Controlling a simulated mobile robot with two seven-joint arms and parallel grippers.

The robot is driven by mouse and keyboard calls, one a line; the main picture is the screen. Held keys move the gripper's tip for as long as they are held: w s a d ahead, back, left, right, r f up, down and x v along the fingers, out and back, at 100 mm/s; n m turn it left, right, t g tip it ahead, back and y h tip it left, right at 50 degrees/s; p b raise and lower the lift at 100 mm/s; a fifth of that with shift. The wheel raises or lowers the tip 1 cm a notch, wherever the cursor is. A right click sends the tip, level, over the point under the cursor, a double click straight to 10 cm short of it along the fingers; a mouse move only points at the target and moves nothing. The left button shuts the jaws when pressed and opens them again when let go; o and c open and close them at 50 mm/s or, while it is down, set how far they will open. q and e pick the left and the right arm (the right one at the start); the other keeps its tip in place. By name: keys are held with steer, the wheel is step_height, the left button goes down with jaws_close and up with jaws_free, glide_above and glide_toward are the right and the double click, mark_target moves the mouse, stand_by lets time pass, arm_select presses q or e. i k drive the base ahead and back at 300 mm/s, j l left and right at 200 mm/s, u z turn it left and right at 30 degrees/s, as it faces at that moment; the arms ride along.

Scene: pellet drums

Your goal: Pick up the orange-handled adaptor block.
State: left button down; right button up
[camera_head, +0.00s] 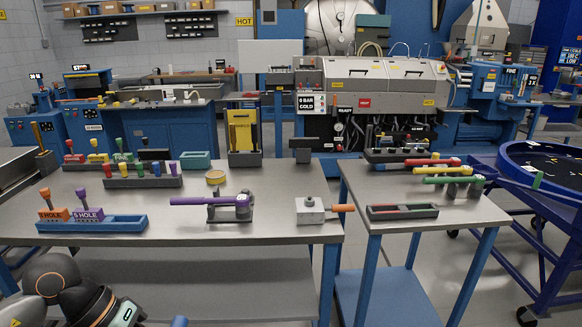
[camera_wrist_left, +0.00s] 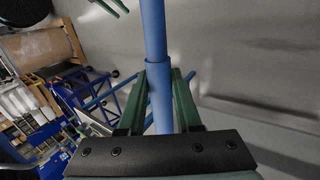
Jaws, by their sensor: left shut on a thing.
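The orange-handled adaptor block is a grey metal block (camera_head: 310,210) with an orange handle (camera_head: 343,208) pointing right. It rests near the front right corner of the grey table in the head view, with no gripper at it. In the left wrist view, my left gripper (camera_wrist_left: 163,72) has its green fingers on both sides of a blue rod (camera_wrist_left: 156,45) and is shut on it. The rod has a thicker sleeve toward the gripper. The head view shows only part of my left arm, at the bottom left. My right gripper is not in view.
A purple-handled tool (camera_head: 228,209) lies left of the block. A blue tray (camera_head: 92,225) with two labelled pieces stands at the table's left front. A second table to the right holds a green-and-red tray (camera_head: 402,212) and coloured-handled tools. The table front between blue tray and block is mostly clear.

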mark_target(304, 215)
steer(key=i+l, duration=0.4)
steer(key=i, duration=0.15)
steer(key=i+l+u, duration=0.1)
steer(key=i+l, duration=0.3)
steer(key=i, duration=0.15)
